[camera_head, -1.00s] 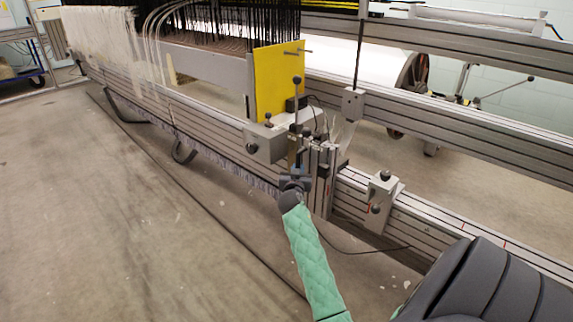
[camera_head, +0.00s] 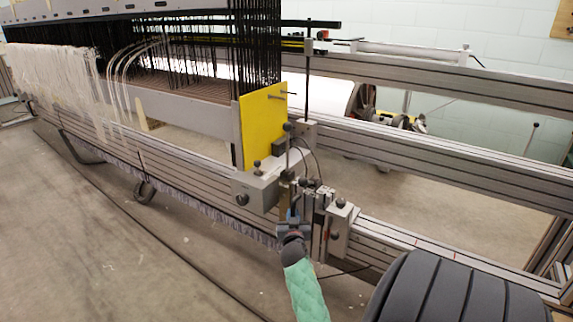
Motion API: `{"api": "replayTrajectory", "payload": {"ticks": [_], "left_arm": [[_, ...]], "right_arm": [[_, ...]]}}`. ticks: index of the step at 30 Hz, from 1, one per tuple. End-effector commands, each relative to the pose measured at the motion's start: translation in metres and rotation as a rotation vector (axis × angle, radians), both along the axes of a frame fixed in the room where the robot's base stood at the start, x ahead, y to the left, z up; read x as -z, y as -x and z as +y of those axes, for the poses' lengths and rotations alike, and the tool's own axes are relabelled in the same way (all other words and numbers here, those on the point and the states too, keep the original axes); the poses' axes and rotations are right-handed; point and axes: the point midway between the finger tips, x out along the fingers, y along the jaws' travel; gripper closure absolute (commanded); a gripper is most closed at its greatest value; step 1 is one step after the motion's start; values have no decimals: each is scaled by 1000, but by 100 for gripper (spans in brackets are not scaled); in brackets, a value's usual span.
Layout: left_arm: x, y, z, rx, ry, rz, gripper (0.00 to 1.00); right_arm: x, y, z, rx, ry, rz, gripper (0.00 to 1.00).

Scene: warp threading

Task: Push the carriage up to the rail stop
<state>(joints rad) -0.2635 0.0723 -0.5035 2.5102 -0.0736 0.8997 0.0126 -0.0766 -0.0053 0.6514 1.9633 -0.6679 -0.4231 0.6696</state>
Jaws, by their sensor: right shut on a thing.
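The carriage (camera_head: 318,216) is a small metal block with upright plates on the front rail (camera_head: 405,245). The rail stop (camera_head: 340,229), a grey block with a dark knob, sits on the same rail just right of it. The two are side by side with no clear gap visible; contact is too small to confirm. My right gripper (camera_head: 292,229), on a teal-sleeved arm from below, is shut on the carriage's near side. Its fingertips and the held part are mostly hidden. My left gripper is not in view.
Left of the carriage are a grey block (camera_head: 258,187) with knobs and a yellow plate (camera_head: 263,128). Pale threads (camera_head: 50,82) hang at the far left. A second rail (camera_head: 440,158) runs behind. The floor in front is mostly clear.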

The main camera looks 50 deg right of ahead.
Motion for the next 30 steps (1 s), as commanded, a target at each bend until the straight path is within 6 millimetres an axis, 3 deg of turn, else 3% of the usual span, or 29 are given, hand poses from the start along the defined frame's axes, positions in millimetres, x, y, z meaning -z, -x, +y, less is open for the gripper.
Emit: {"api": "replayTrajectory", "payload": {"ticks": [14, 15, 30], "left_arm": [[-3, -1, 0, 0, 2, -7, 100], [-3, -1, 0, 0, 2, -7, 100], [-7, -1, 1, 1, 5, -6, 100]], "right_arm": [[-2, 1, 1, -3, 1, -3, 100], [-2, 1, 1, -4, 1, -3, 78], [-1, 8, 11, -4, -2, -2, 78]]}}
